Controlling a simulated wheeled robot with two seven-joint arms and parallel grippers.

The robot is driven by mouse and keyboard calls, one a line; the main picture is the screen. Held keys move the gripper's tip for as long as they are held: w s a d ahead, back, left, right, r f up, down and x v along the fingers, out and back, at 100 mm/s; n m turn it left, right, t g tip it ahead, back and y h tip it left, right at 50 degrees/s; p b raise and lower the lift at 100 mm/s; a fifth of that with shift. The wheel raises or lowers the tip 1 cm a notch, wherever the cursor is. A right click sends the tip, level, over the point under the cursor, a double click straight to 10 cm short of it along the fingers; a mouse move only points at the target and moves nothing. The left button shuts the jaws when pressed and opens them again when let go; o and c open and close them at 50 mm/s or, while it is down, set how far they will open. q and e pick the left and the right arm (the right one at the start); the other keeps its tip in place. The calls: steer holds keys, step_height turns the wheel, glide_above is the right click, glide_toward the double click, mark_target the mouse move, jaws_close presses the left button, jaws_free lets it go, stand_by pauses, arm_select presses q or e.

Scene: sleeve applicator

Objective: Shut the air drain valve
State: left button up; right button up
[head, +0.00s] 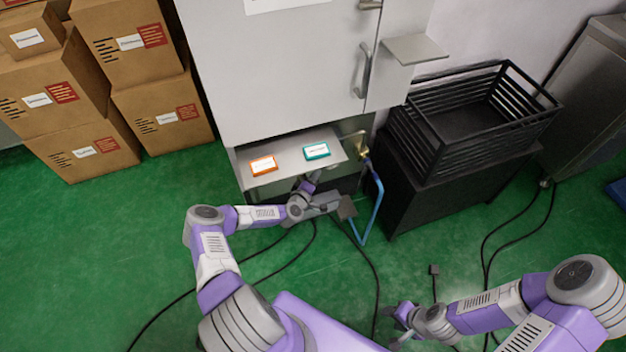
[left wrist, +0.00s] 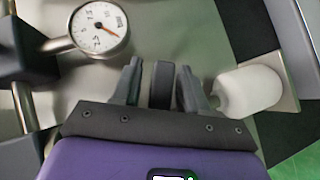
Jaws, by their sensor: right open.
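In the left wrist view, my left gripper (left wrist: 162,88) has its two fingers on either side of a dark upright piece (left wrist: 162,78), which may be the drain valve's handle. A narrow gap shows on the left of this piece; whether the fingers grip it is unclear. A round white gauge (left wrist: 98,28) with a red needle is at the upper left. In the head view, my left gripper (head: 314,178) reaches in under the machine's front shelf (head: 288,163), with its fingertips hidden. My right gripper (head: 396,325) is open and empty, low over the floor.
A white cylinder (left wrist: 250,90) stands just right of my left fingers. A brass fitting (head: 364,154) with a blue hose (head: 378,205) is right of the shelf. A black crate (head: 470,118) sits on a dark stand. Cardboard boxes (head: 155,110) are left; cables cross the green floor.

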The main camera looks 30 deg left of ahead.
arm_select(q)
jaws_close()
steer(key=shift+w+d+r+n+t, duration=0.1)
steer(key=shift+r+n+t, duration=0.4)
steer(key=shift+n+t, duration=0.4)
steer(key=shift+d+r+n+t, duration=0.1)
steer(key=shift+r+n+t, duration=0.35)
steer(key=shift+n+t, duration=0.4)
steer(key=shift+o, duration=0.7)
jaws_free()
steer(key=s+p, duration=0.2)
steer(key=s, duration=0.5)
steer(key=shift+s+d, duration=0.2)
steer(key=shift+s, duration=0.1)
